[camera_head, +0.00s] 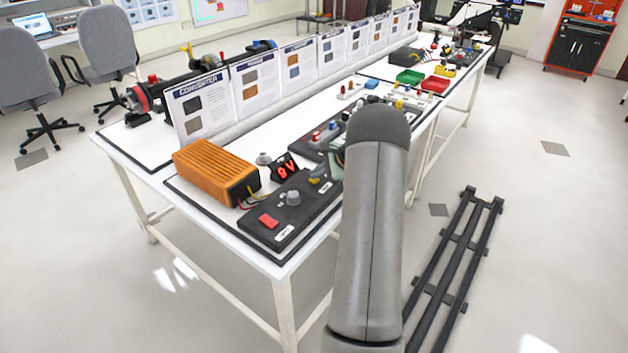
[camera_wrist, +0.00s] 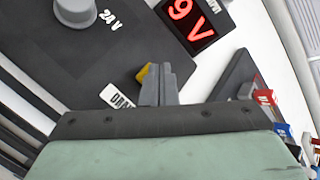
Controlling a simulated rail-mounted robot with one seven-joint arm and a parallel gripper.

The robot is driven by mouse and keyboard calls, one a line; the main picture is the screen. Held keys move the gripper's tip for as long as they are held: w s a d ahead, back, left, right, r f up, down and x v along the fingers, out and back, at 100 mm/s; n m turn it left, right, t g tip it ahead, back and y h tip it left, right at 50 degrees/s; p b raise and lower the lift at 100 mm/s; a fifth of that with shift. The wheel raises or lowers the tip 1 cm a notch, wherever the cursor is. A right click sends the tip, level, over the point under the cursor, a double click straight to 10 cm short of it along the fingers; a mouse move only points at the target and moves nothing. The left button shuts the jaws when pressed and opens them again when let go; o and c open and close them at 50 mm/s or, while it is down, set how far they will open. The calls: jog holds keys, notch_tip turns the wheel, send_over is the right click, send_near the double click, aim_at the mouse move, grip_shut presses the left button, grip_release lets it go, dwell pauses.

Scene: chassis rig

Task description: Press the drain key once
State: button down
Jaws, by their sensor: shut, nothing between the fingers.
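The drain key (camera_wrist: 142,73) is a small yellow key, mostly hidden behind my fingers in the wrist view. A white label (camera_wrist: 115,95), partly covered and reading "DRA", lies beside it. In the head view yellow shows at the key (camera_head: 313,181) near the far end of the dark control panel (camera_head: 262,236). My gripper (camera_wrist: 154,70) is shut and empty, its tips over or right beside the key. I cannot tell whether they touch it. In the head view my gripper (camera_head: 326,172) is partly hidden by my arm.
The panel also carries a grey knob (camera_head: 292,198) and a red button (camera_head: 268,221). A display (camera_head: 284,169) reading "9 V" and an orange box (camera_head: 213,171) stand behind it. Another panel with red and blue terminals (camera_head: 322,136) lies farther along the bench. Upright boards line the bench's middle.

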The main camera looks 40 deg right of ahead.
aim_at(317, 180)
jog(key=shift+f, duration=0.35)
jog(key=shift+r, duration=0.95)
jog(key=shift+p, duration=0.3)
jog(key=shift+r+p, duration=1.4)
jog(key=shift+r, duration=1.1)
